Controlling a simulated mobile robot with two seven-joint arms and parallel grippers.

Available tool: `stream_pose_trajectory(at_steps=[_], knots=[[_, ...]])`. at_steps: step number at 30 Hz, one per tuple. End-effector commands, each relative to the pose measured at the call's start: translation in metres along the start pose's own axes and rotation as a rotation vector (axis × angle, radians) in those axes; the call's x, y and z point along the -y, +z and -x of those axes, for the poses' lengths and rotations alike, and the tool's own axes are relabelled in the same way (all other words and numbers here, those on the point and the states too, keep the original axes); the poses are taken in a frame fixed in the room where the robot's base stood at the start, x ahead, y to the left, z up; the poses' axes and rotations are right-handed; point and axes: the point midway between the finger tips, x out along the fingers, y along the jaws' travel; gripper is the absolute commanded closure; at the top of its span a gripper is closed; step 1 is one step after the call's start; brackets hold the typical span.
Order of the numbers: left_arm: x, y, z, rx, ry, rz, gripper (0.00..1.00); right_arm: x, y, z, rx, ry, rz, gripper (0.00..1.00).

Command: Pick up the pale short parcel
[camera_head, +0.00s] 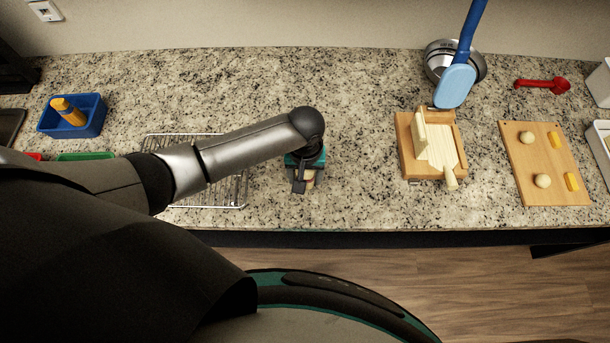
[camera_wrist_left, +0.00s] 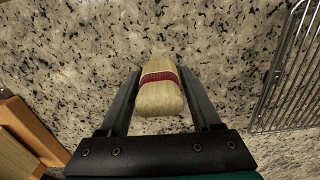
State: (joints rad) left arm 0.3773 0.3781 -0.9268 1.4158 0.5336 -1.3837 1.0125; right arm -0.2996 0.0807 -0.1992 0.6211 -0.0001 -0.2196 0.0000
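The pale short parcel (camera_wrist_left: 158,97) is a rounded, cream block with a dark red band around its middle. In the left wrist view it lies between the two fingers of my left gripper (camera_wrist_left: 160,76), which flank it closely on both sides. Whether the fingers press on it or leave a thin gap, I cannot tell. In the head view my left gripper (camera_head: 302,180) points down over the counter, with a small pale part of the parcel (camera_head: 311,178) showing beside a finger; the rest is hidden. My right gripper is not in view.
A wire rack (camera_head: 234,188) lies left of the gripper, partly under my arm. A wooden tray (camera_head: 406,156) with pale pieces stands to the right, beyond it a cutting board (camera_head: 527,181). A blue bin (camera_head: 90,128) is far left. Counter between gripper and tray is clear.

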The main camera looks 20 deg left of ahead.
Motion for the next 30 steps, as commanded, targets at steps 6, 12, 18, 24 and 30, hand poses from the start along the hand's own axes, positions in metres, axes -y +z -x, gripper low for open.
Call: stream_pose_trajectory(at_steps=[6,12,18,24,30], knots=[[0.0,0.0001,0.0,0.0,0.0,0.0,0.61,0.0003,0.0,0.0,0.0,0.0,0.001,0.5],[0.0001,0.0001,0.0,0.0,0.0,0.0,0.84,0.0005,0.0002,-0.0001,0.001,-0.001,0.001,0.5],[0.0002,0.0001,0.0,0.0,0.0,0.0,1.0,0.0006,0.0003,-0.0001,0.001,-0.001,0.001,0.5],[0.0001,0.0,0.0003,0.0,0.0,0.0,1.0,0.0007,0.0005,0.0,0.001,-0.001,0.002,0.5],[-0.0004,-0.0004,0.0082,-0.001,0.002,0.0,1.0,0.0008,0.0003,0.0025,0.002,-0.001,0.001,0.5]])
